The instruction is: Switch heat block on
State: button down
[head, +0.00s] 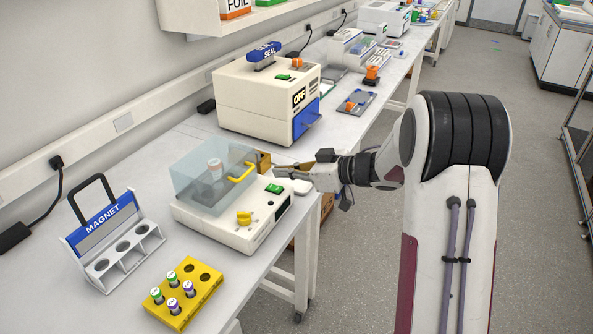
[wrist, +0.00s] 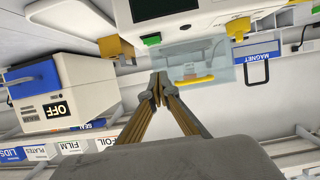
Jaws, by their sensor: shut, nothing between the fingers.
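A low white device with a clear lid, apparently the heat block (head: 218,232), stands on the bench near the front edge. It has a yellow lid handle (head: 242,172), a green button (head: 274,188) and a yellow knob (head: 244,217). The lid is down and its front display looks dark. In the wrist view its green button (wrist: 152,39) and yellow knob (wrist: 238,28) show upside down. My gripper (wrist: 158,82) is shut and empty. In the head view it is beside the device's far right corner; whether it touches is unclear.
A white machine (head: 255,105) marked OFF stands behind. A MAGNET rack (head: 112,240) and a yellow tube rack (head: 203,290) with several capped tubes are in front on the left. A shelf (head: 200,22) runs above the bench. The aisle floor (head: 375,240) is open.

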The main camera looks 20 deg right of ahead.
aim_at(286, 195)
jog(key=shift+s+d+f, duration=0.15)
jog(key=shift+f, duration=0.85)
jog(key=shift+s+d+f, duration=0.1)
jog(key=shift+f, duration=0.85)
jog(key=shift+f, duration=0.15)
jog(key=shift+s+a+f+t+y, duration=0.1)
jog(key=shift+f+t+y, duration=0.35)
jog(key=shift+y, duration=0.25)
jog(key=shift+s+d+f+t+y, duration=0.1)
jog(key=shift+d+f+t+y, duration=0.1)
jog(key=shift+t+y, duration=0.3)
jog(key=shift+d+f+t+y, duration=0.1)
jog(key=shift+f+t+y, duration=0.15)
jog(key=shift+t, duration=0.3)
